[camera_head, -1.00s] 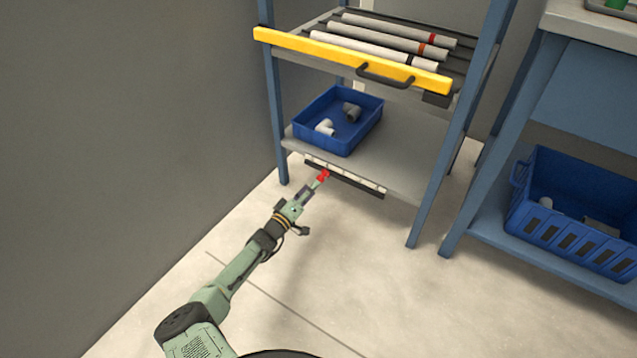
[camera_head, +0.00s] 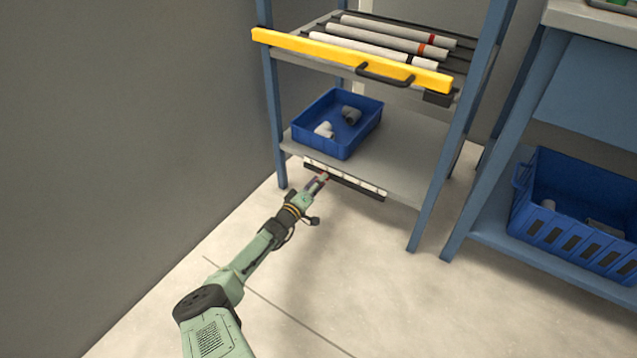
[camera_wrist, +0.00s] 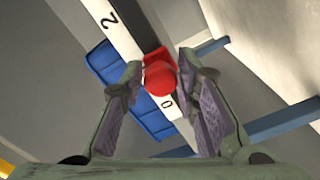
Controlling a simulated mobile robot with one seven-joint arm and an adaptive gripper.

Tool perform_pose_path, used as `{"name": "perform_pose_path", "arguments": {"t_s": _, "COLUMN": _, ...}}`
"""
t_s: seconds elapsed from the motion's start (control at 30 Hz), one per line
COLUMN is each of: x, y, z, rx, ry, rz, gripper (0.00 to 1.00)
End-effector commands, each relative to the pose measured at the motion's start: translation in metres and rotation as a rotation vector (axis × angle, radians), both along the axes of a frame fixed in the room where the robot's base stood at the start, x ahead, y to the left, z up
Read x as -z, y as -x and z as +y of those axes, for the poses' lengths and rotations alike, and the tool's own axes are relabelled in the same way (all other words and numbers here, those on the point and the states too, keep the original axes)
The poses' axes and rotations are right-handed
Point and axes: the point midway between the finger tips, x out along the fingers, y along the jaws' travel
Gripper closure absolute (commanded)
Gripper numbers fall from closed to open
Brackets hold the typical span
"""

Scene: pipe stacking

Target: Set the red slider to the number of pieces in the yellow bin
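The red slider (camera_wrist: 160,75) sits on a white number strip (camera_wrist: 125,35) along the lower shelf's front edge. In the wrist view the slider is beside the 0, with a 2 further up the strip; any mark between is hidden. My gripper (camera_wrist: 160,68) is open, with one finger on each side of the red knob; I cannot tell whether either finger touches it. In the head view the gripper (camera_head: 321,181) mostly hides the slider. No separate yellow bin shows; a yellow-fronted drawer (camera_head: 345,58) on the upper level holds three visible pipes (camera_head: 380,45) with coloured bands.
A blue bin (camera_head: 345,150) with two grey-white fittings stands on the lower shelf above the strip. A larger blue crate (camera_head: 570,242) sits on the right-hand rack. Blue rack posts flank the shelf. The floor in front is clear.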

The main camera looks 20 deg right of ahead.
Motion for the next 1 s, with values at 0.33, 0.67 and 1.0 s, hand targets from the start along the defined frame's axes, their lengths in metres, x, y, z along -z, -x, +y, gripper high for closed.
{"name": "perform_pose_path", "arguments": {"t_s": 0.33, "x": 0.0, "y": 0.0, "z": 0.0, "rx": 0.0, "ry": 0.0, "rz": 0.0, "gripper": 0.97}}
{"name": "perform_pose_path", "arguments": {"t_s": 0.67, "x": 0.0, "y": 0.0, "z": 0.0, "rx": 0.0, "ry": 0.001, "rz": -0.001, "gripper": 1.0}}
{"name": "perform_pose_path", "arguments": {"t_s": 1.0, "x": -0.003, "y": 0.013, "z": -0.01, "rx": 0.003, "ry": 0.004, "rz": 0.003, "gripper": 1.0}}
